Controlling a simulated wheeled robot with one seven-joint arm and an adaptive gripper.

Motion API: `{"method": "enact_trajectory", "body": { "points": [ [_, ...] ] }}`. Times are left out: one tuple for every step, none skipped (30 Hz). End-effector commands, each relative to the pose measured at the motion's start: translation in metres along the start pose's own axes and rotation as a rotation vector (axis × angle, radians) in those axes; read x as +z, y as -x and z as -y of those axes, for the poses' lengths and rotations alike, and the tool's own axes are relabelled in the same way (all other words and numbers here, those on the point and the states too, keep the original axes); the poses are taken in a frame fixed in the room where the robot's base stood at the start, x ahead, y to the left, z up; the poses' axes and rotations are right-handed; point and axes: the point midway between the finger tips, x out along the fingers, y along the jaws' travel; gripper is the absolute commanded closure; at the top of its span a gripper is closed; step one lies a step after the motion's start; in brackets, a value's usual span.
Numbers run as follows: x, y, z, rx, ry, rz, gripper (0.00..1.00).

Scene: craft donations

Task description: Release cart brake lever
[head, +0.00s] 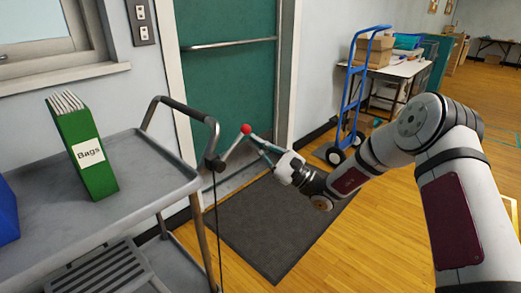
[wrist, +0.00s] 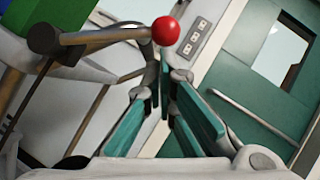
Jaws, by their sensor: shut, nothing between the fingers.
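The grey cart (head: 140,150) stands at the left with a dark bent handle (head: 178,104). The brake lever (head: 229,149) is a thin metal rod at the handle's lower end, angled up to the right, tipped by a red ball knob (head: 246,129). In the wrist view the rod (wrist: 105,36) runs across the upper left to the knob (wrist: 166,30). My gripper (head: 257,142) is close to the knob, on its lower right side. Its fingers (wrist: 162,85) are shut and empty, with the knob just past their tips. Whether they touch it I cannot tell.
A green box labelled Bags (head: 85,150) stands on the cart's top. A black cable (head: 216,230) hangs from the lever's base. A dark mat (head: 285,225) lies before the green door (head: 228,80). A blue hand truck (head: 352,95) stands beyond my arm.

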Motion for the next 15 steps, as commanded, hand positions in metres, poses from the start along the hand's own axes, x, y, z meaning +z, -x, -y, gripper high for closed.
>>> {"method": "enact_trajectory", "body": {
  "points": [
    [0.0003, -0.0002, 0.0, 0.0, 0.0, 0.0, 1.0],
    [0.0003, -0.0003, 0.0, 0.0, 0.0, 0.0, 1.0],
    [0.0003, -0.0002, 0.0, 0.0, 0.0, 0.0, 1.0],
    [0.0003, -0.0002, 0.0, 0.0, 0.0, 0.0, 1.0],
    [0.0002, -0.0002, 0.0, 0.0, 0.0, 0.0, 1.0],
    [0.0002, -0.0002, 0.0, 0.0, 0.0, 0.0, 1.0],
    [0.0002, -0.0002, 0.0, 0.0, 0.0, 0.0, 1.0],
    [0.0003, -0.0002, 0.0, 0.0, 0.0, 0.0, 1.0],
    [0.0004, -0.0002, 0.0001, 0.001, 0.001, 0.0, 1.0],
    [0.0005, -0.0003, 0.0003, 0.002, 0.003, 0.0, 1.0],
    [0.0008, -0.0005, 0.0004, 0.003, 0.005, 0.0, 1.0],
    [0.0014, -0.0009, 0.0008, 0.006, 0.009, 0.0, 1.0],
    [0.002, -0.0013, 0.0012, 0.009, 0.014, 0.0, 1.0],
    [0.0028, -0.0018, 0.0016, 0.012, 0.02, 0.0, 1.0],
    [0.0041, -0.0026, 0.0021, 0.019, 0.029, 0.001, 1.0]
  ]
}}
